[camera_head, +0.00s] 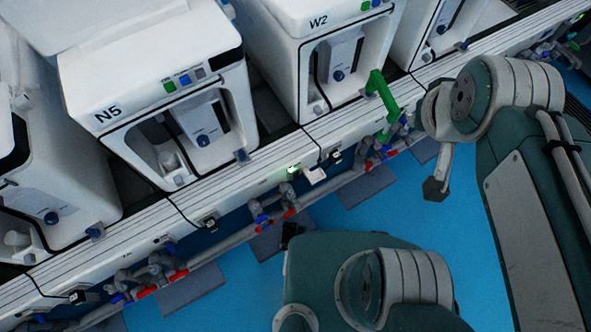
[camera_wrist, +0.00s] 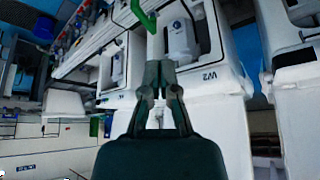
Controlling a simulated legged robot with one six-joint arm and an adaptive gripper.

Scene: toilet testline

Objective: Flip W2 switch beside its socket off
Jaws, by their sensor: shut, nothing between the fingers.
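The white machine labelled W2 (camera_head: 318,22) stands at top centre in the head view. It appears upside down in the wrist view (camera_wrist: 208,76). On the rail below its left side is a small green-lit switch (camera_head: 293,170). A black plug or socket piece (camera_head: 335,156) is just right of it. I cannot read the switch's position. My gripper (camera_wrist: 158,68) is shut and empty in the wrist view, with W2 behind it. The lit switch is not discernible in the wrist view.
A bright green bar (camera_head: 380,92) rises in front of W2; a green hook (camera_wrist: 145,18) shows beyond my fingers. Machine N5 (camera_head: 108,113) stands left of W2. Pipes with red and blue valves (camera_head: 262,219) run below the rail (camera_head: 250,176). Blue floor (camera_head: 440,245) is open below.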

